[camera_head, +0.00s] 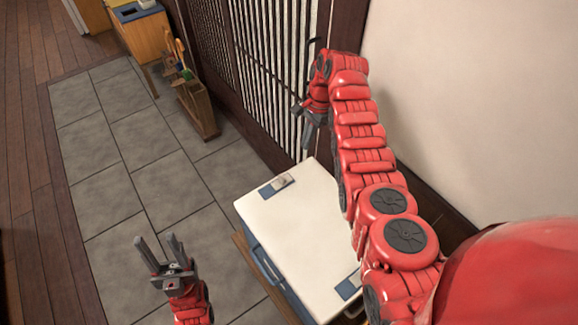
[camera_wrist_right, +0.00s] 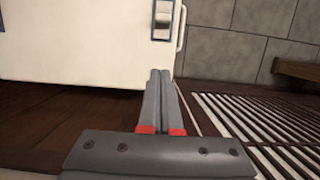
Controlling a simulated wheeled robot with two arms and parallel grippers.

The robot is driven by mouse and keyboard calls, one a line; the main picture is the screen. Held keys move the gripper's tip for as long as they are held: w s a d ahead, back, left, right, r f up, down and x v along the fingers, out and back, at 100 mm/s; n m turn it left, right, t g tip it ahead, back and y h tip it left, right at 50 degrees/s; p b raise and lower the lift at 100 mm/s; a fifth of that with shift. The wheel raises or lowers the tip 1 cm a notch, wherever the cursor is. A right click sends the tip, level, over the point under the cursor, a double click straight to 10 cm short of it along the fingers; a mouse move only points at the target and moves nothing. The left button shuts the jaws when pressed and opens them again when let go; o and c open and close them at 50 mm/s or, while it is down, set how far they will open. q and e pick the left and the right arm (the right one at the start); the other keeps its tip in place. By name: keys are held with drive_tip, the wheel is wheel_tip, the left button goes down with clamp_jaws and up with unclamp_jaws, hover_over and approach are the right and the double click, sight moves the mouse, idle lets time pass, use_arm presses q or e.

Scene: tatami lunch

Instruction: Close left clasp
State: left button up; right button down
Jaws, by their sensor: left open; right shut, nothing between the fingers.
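A white cooler box (camera_head: 300,232) with a closed-looking lid stands on a low wooden support in the head view. A clasp (camera_head: 277,186) on a blue plate sits at its far left end, and a second blue plate (camera_head: 348,287) shows at the near right end. The right wrist view shows the white box (camera_wrist_right: 85,40) and a clasp (camera_wrist_right: 162,20) on its blue plate. My right gripper (camera_wrist_right: 159,75) is shut and empty, pointing toward the box, apart from the clasp. My left gripper (camera_head: 158,248) is open and empty, left of the box.
A slatted sliding door (camera_head: 270,70) stands behind my right gripper. A wooden rack (camera_head: 195,105) with tools and a wooden cabinet (camera_head: 143,35) stand at the back left. The grey tiled floor (camera_head: 110,185) left of the box is clear.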

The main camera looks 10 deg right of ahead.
drive_tip(key=f, duration=0.1)
drive_tip(key=p, duration=0.2)
approach(288, 178)
drive_tip(key=d+f, duration=0.1)
drive_tip(key=w+d+f, duration=0.1)
drive_tip(key=shift+d+f, duration=0.2)
drive_tip(key=shift+f, duration=0.15)
drive_tip(key=b+x, duration=0.2)
drive_tip(key=x, duration=0.1)
drive_tip(key=shift+f, duration=0.25)
drive_tip(key=a+r+p, duration=0.1)
drive_tip(key=p, duration=0.2)
drive_tip(key=shift+s+r, duration=0.15)
drive_tip(key=shift+s, duration=0.05)
drive_tip(key=shift+s+a+p, duration=0.3)
drive_tip(key=shift+a+p, duration=0.45)
drive_tip(key=shift+a, duration=0.05)
drive_tip(key=shift+s+a+f+p, duration=0.2)
drive_tip(key=shift+a+f+p, duration=0.15)
drive_tip(key=shift+a, duration=0.2)
drive_tip(key=shift+f, duration=0.1)
